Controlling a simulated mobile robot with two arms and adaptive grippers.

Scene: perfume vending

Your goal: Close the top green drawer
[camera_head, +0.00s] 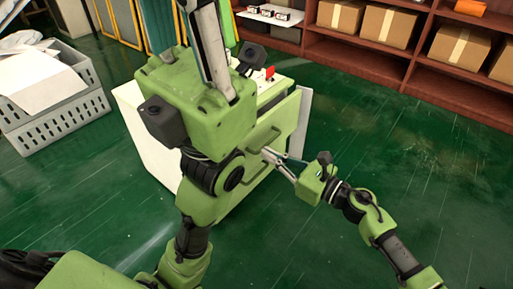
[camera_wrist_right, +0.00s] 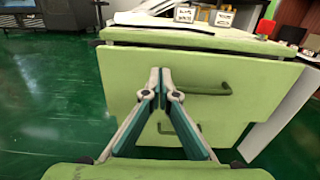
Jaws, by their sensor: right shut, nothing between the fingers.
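The green drawer unit (camera_head: 158,152) stands in the middle of the head view, partly hidden by my left arm. In the right wrist view the top green drawer (camera_wrist_right: 250,72) faces me, with a dark green handle (camera_wrist_right: 212,89). I cannot tell how far out it is. My right gripper (camera_wrist_right: 160,72) is shut and empty, its fingertips in front of the drawer front, left of the handle; contact is unclear. It also shows in the head view (camera_head: 267,153) at the drawer fronts. My left gripper (camera_head: 212,45) is raised close to the camera; its fingertips are unclear.
A lower handle (camera_wrist_right: 166,129) shows behind my right fingers. Small boxes (camera_wrist_right: 188,13) and a red item (camera_wrist_right: 265,27) are on the unit's top. Brown shelves with cartons (camera_head: 388,25) stand behind. Grey crates (camera_head: 58,112) are at left. The green floor at right is clear.

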